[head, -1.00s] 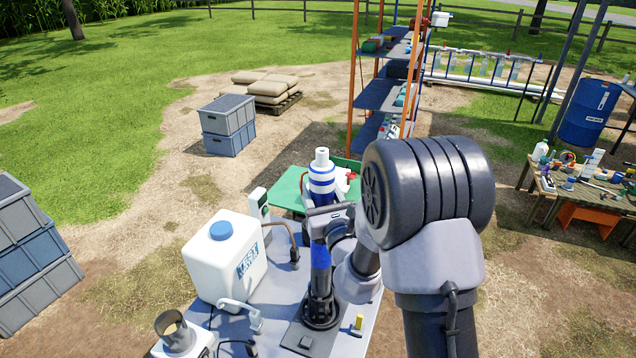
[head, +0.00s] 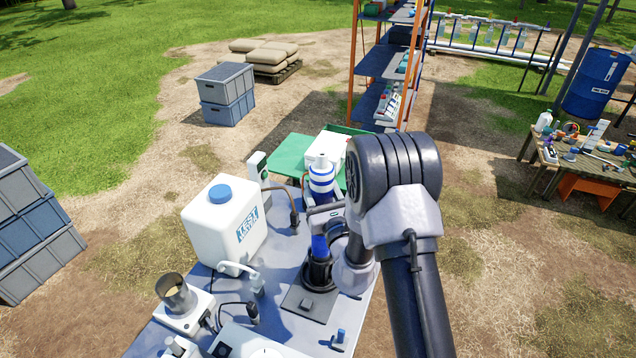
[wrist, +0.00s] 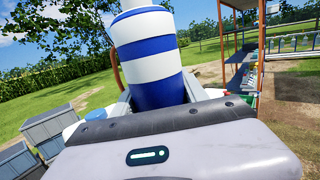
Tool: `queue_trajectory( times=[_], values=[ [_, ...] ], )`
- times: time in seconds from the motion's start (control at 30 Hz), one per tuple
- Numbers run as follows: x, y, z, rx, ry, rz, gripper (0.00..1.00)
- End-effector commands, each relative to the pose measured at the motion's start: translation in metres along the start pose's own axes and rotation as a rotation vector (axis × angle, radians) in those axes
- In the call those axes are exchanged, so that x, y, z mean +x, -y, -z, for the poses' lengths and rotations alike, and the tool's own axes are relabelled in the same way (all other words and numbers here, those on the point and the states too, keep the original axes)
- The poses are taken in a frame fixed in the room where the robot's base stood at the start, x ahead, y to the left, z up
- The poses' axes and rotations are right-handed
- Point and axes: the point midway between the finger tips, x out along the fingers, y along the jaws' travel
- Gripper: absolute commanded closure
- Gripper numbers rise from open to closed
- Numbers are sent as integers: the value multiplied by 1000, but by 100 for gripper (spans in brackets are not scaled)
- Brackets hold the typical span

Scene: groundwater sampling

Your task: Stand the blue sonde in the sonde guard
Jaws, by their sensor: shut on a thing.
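The blue sonde (head: 321,246) is a long blue tube with a blue-and-white striped upper part, which also fills the middle of the wrist view (wrist: 148,55). My gripper (head: 326,214) is shut around it just below the stripes and holds it close to upright. Its lower end reaches down to the sonde guard (head: 317,273), a black round holder on a dark base plate on the grey bench top. The sonde's tip is hidden at the guard. I cannot tell how deep it sits in it.
A white water jug (head: 226,222) with a blue cap stands left of the guard. A meter (head: 258,168) and a green tray (head: 290,155) lie beyond. Several small devices, one with a metal cup (head: 176,295), crowd the bench's near left. A shelf rack (head: 378,65) stands behind.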

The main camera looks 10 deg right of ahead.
Motion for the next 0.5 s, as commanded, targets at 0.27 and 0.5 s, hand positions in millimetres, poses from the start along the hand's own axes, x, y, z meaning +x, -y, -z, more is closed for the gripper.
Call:
queue_trajectory(
  times=[0.27,0.5],
  values=[
    [0,0,1,0,-1,0,27],
    [-2,0,-3,0,-1,0,27]
  ],
)
